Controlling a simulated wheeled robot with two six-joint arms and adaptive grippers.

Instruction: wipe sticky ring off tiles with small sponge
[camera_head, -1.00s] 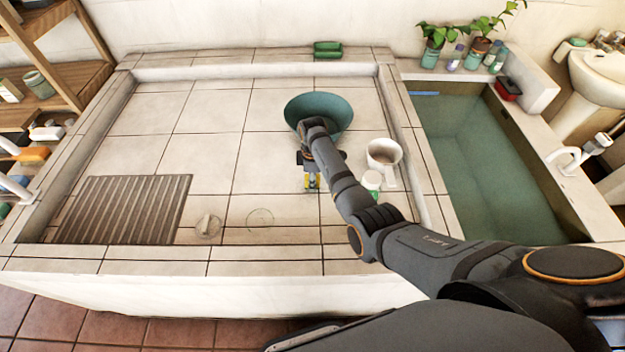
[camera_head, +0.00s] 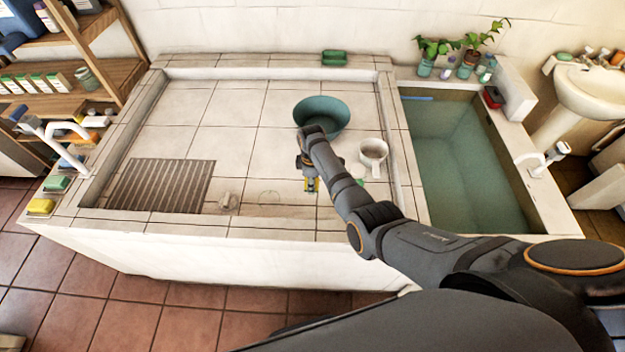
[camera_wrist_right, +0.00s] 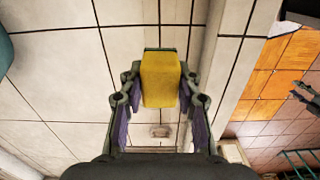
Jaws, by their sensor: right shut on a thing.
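My right gripper (camera_head: 311,180) is shut on a small yellow sponge (camera_wrist_right: 160,80) with a green edge. In the head view the sponge (camera_head: 311,186) is over the tiles, in front of the teal basin. In the wrist view it sits between the two fingers. A faint sticky ring (camera_head: 269,198) marks the tiles near the counter's front edge, left of the sponge and apart from it in the picture. I cannot tell whether the sponge touches the tiles.
The teal basin (camera_head: 322,115) and a white handled pot (camera_head: 373,151) stand near my right arm. A small pale lump (camera_head: 227,201) lies left of the ring, beside the ribbed drain panel (camera_head: 160,186). A raised rim (camera_head: 270,73) borders the counter. A water tank (camera_head: 455,160) is at the right.

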